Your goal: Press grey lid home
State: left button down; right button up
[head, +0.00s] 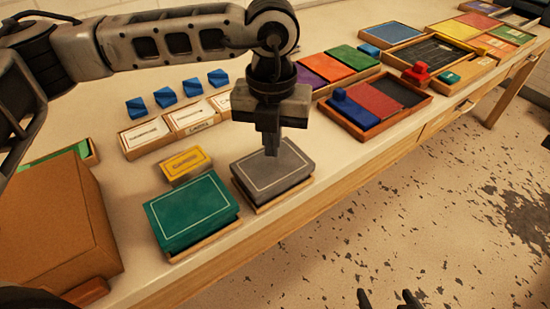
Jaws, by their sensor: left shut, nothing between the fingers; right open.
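The grey lid (281,172) lies over a light wooden base (285,196) near the table's front edge. I cannot tell from here whether the lid sits fully flush on the base. My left gripper (271,150) is shut and empty, pointing down, with its fingertips at the upper part of the lid's top face. Whether the tips touch the lid is hard to tell. My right gripper (390,300) is open and empty at the bottom edge of the view, over the floor and away from the table.
A green-lidded box (191,213) stands left of the grey one, with a small yellow box (186,163) behind it. A large brown box (50,225) is at left. Blue blocks and white-topped boxes (190,117) are behind. Trays with coloured panels (375,105) fill the right.

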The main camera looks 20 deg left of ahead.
pick_arm(q)
notch_tip(320, 180, up, 5)
jog(key=shift+r+p, duration=0.1)
jog(key=shift+p, duration=1.05)
